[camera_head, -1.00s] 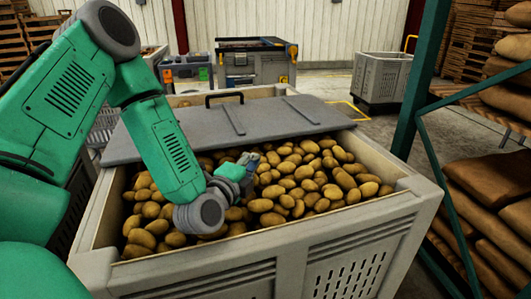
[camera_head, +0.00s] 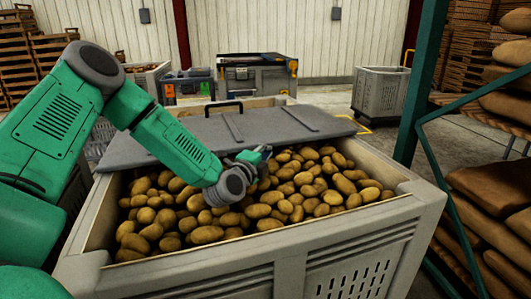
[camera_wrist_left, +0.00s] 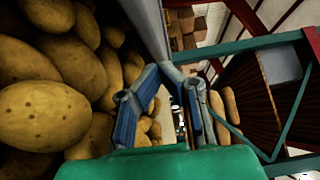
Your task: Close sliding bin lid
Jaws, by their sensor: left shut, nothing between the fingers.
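The large pale bin (camera_head: 345,238) is full of potatoes (camera_head: 270,210). Its grey sliding lid (camera_head: 175,140), with a black handle (camera_head: 222,106) at the far side, covers the back part; the front part is open. My left gripper (camera_head: 260,155) is over the potatoes, close by the lid's front edge; I cannot tell whether it touches. In the left wrist view my left gripper (camera_wrist_left: 168,72) is shut and empty, with potatoes (camera_wrist_left: 45,113) to its left and a grey panel edge beside its fingers. My right gripper is out of view.
A green rack (camera_head: 425,90) with filled sacks (camera_head: 490,205) stands close on the right. Wooden pallets (camera_head: 50,45) are stacked at the back left.

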